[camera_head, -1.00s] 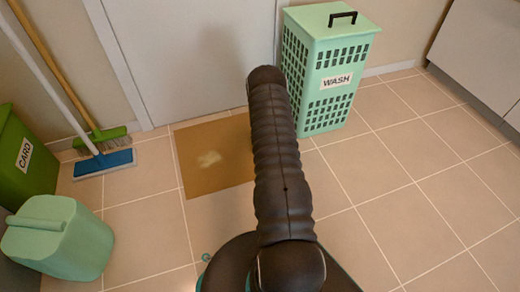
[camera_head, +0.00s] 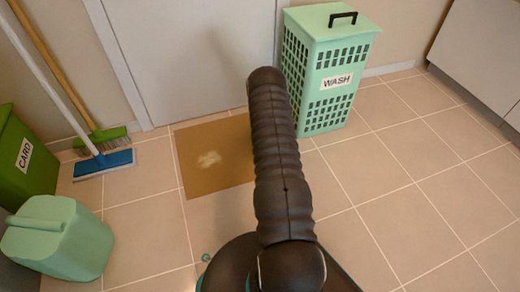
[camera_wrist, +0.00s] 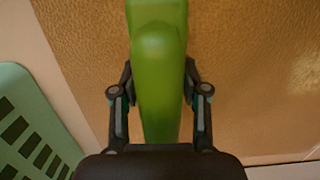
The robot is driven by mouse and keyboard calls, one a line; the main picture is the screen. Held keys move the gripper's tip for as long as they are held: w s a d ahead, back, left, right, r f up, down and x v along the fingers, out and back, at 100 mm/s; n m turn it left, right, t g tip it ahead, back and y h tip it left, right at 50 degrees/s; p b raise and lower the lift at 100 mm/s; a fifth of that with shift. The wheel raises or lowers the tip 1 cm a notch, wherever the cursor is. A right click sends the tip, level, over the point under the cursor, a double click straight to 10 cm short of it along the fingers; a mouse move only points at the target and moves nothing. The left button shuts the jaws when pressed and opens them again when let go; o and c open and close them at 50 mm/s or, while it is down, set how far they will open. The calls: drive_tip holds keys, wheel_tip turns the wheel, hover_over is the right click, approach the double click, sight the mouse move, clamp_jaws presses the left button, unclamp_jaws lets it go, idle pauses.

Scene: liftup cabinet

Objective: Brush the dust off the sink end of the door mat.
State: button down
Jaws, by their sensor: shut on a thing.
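The brown door mat (camera_head: 222,178) lies on the tiles in front of the door. A pale dust patch (camera_head: 208,159) is on its left half in the head view. The patch also shows faintly at the right edge of the wrist view (camera_wrist: 306,74). In the wrist view my gripper (camera_wrist: 158,78) is shut on a green handled tool (camera_wrist: 160,50), with one finger on each side. The tool is over the mat. Its far end is out of frame, so bristles and contact with the mat cannot be seen. In the head view my arm hides the gripper and the mat's right part.
A mint WASH hamper (camera_head: 327,75) stands by the mat's right side. Floor at the right is clear.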

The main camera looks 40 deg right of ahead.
drive_tip(key=shift+f, duration=0.5)
idle(0.4)
drive_tip(key=shift+a, duration=0.1)
drive_tip(key=shift+s+a, duration=0.15)
drive_tip(key=shift+a, duration=1.3)
drive_tip(key=shift+s+d, duration=0.3)
drive_tip(key=shift+d, duration=0.65)
drive_tip(key=shift+w+d, duration=0.2)
drive_tip(key=shift+w, duration=0.35)
drive_tip(key=shift+w+d, duration=0.15)
drive_tip(key=shift+w, duration=0.4)
